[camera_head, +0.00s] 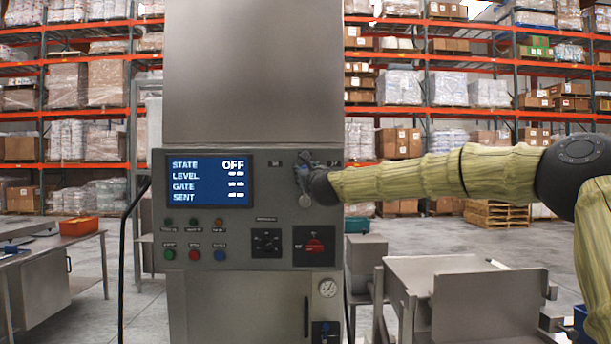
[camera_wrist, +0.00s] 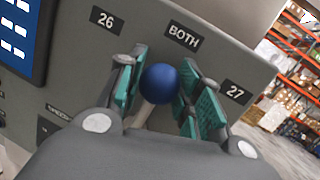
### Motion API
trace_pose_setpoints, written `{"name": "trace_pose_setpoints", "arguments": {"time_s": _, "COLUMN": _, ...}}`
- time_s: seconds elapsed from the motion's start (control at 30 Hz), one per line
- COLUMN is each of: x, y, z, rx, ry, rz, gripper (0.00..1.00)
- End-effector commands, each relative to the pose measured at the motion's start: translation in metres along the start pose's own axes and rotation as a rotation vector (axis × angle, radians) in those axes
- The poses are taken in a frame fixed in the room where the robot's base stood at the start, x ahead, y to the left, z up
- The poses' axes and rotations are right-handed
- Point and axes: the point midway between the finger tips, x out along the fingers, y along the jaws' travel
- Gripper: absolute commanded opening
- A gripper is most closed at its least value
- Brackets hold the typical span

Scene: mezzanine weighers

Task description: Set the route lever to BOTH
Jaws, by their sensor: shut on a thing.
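The route lever shows in the wrist view as a blue ball knob (camera_wrist: 160,84) on a pale shaft (camera_wrist: 144,113). The plates 26 (camera_wrist: 106,19), BOTH (camera_wrist: 184,38) and 27 (camera_wrist: 235,92) are on the grey panel behind it. The knob appears between 26 and 27, below and slightly left of BOTH; the exact setting is hard to read. My gripper (camera_wrist: 159,90) has teal-padded fingers on both sides of the knob and is shut on the lever. In the head view my gripper (camera_head: 303,174) is at the panel's upper right and hides most of the lever.
The machine's screen (camera_head: 209,178) reads STATE OFF. Below are several buttons, a black rotary knob (camera_head: 267,243) and a red switch (camera_head: 314,246). A steel hopper table (camera_head: 440,266) stands at right under my arm. A workbench (camera_head: 45,255) is at left. Racks stand behind.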

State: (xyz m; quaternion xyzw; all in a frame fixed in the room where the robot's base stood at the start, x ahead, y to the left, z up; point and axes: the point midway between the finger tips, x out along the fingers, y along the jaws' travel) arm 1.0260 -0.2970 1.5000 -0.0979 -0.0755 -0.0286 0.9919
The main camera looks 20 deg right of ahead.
Motion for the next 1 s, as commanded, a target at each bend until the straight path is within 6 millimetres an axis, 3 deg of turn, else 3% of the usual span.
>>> {"name": "trace_pose_setpoints", "arguments": {"time_s": 0.17, "x": 0.0, "y": 0.0, "z": 0.003, "rx": 0.001, "ry": -0.002, "rz": 0.0, "gripper": 0.0}}
{"name": "trace_pose_setpoints", "arguments": {"time_s": 0.2, "x": 0.0, "y": 0.0, "z": 0.003, "rx": 0.001, "ry": -0.002, "rz": 0.0, "gripper": 0.37}}
{"name": "trace_pose_setpoints", "arguments": {"time_s": 0.33, "x": 0.0, "y": -0.001, "z": 0.002, "rx": 0.0, "ry": -0.002, "rz": -0.001, "gripper": 0.57}}
{"name": "trace_pose_setpoints", "arguments": {"time_s": 0.73, "x": -0.004, "y": -0.001, "z": 0.0, "rx": 0.0, "ry": 0.0, "rz": -0.001, "gripper": 0.57}}
{"name": "trace_pose_setpoints", "arguments": {"time_s": 1.0, "x": -0.039, "y": -0.001, "z": 0.001, "rx": 0.002, "ry": 0.0, "rz": 0.001, "gripper": 0.57}}
